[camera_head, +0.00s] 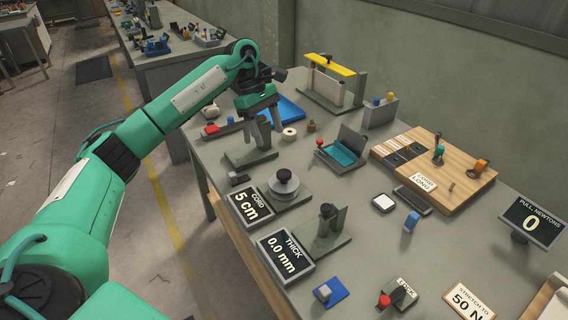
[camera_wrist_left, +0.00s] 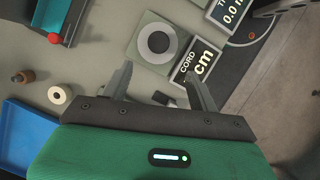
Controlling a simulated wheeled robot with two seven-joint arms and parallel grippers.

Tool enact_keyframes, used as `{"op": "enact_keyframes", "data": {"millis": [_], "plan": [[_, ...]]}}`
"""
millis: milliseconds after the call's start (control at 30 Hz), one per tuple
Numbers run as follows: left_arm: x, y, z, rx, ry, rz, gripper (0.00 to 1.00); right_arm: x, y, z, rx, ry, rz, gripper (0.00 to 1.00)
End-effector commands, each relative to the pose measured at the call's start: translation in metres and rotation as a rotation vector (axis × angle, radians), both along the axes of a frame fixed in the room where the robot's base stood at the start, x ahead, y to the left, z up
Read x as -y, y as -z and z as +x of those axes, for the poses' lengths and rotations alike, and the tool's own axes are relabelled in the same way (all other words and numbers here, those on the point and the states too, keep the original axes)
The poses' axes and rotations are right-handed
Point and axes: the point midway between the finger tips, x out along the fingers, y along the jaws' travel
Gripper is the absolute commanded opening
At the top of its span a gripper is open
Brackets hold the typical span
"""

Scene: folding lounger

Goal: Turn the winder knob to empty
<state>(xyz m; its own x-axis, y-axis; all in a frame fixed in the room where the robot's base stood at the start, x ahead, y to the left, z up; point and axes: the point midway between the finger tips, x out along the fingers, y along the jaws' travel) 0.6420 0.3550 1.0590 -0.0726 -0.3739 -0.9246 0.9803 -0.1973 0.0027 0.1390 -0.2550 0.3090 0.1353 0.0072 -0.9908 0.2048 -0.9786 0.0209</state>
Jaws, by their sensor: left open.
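The winder is a pale round disc with a black knob (camera_head: 285,177) on a grey base plate. Beside it a dark display (camera_head: 250,205) reads "CORD 5 cm". In the left wrist view the knob (camera_wrist_left: 158,42) is seen from above, beyond the fingertips, and the display (camera_wrist_left: 197,62) shows "CORD" and "cm", its digit not readable. My left gripper (camera_head: 262,122) is open and points down, behind and left of the winder, apart from the knob. Its two spread fingers (camera_wrist_left: 157,84) hold nothing in the left wrist view. My right gripper is not in view.
A grey stand (camera_head: 328,226) and a "THICK 0.0 mm" display (camera_head: 284,255) are in front of the winder. A white spool (camera_head: 289,134), a teal bin (camera_head: 343,152) and a blue tray (camera_head: 289,108) are behind. The bench's left edge runs close by the displays.

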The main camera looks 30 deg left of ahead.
Motion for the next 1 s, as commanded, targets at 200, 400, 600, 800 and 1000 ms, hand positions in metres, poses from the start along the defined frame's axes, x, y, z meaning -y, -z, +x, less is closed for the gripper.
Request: {"op": "enact_keyframes", "data": {"millis": [200,400,600,800,1000], "plan": [[0.019,0.042,-0.004,-0.005,0.002,-0.002,0.60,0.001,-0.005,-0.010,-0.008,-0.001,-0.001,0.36],[0.033,0.079,-0.007,-0.004,0.002,-0.001,0.60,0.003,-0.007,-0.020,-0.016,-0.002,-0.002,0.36],[0.042,0.102,-0.009,-0.002,0.001,-0.002,0.60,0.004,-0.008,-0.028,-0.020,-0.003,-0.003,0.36],[0.045,0.109,-0.009,0.001,0.000,-0.001,0.60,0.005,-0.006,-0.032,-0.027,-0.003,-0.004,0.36],[0.045,0.109,-0.009,0.000,0.000,-0.001,0.60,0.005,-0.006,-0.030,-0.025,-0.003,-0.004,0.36]]}}
